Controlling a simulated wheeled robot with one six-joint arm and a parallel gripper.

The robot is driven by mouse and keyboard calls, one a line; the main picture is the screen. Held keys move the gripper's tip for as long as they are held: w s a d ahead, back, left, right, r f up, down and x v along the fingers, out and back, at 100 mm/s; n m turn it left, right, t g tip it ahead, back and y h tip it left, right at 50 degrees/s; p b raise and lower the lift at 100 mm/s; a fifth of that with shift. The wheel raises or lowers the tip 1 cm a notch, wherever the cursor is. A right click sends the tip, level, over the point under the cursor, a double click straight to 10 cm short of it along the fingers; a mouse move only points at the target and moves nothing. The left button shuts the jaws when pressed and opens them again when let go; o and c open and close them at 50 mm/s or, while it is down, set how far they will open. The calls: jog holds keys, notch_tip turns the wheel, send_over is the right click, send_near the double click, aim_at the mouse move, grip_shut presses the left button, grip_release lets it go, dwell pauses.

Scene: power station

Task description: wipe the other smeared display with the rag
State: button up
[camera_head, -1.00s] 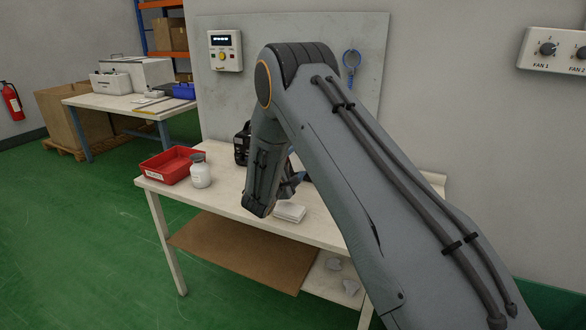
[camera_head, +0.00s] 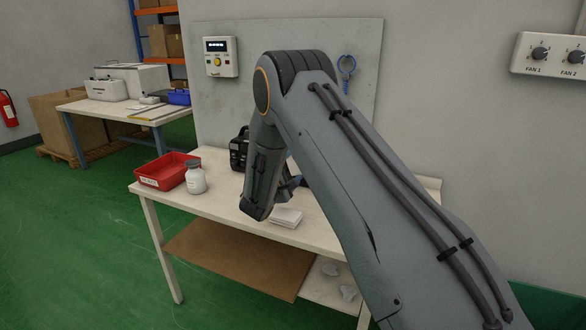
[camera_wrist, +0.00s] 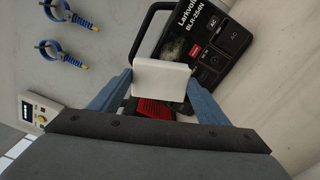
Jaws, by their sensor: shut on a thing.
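My gripper (camera_wrist: 158,95) is shut on a folded white rag (camera_wrist: 160,80), which sits between its blue fingers. In the head view the gripper (camera_head: 292,186) is mostly hidden behind my arm, above the bench. The device also shows partly in the head view (camera_head: 238,150). A wall control box (camera_head: 221,57) has a lit display that looks clear; it shows in the wrist view too (camera_wrist: 31,113).
Blue rings hang on the wall board (camera_head: 347,65). A fan panel (camera_head: 550,55) is at right.

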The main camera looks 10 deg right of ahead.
jog(key=shift+b+x, duration=0.55)
jog(key=shift+x, duration=0.3)
jog(key=shift+s+d+p, duration=0.7)
jog(key=shift+s+d, duration=1.45)
jog(key=shift+d, duration=0.85)
jog(key=shift+w+a+b, duration=0.75)
jog(key=shift+a+b, duration=0.05)
jog(key=shift+a, duration=0.2)
jog(key=shift+w+a+b, duration=0.7)
jog(key=shift+a+b, duration=0.05)
jog(key=shift+a, duration=0.3)
jog(key=shift+w+a+b, duration=0.75)
jog(key=shift+a+b, duration=0.05)
jog(key=shift+a, duration=0.2)
jog(key=shift+r, duration=0.1)
jog(key=p+v, duration=0.1)
jog(key=v, duration=0.5)
jog(key=shift+s, duration=0.1)
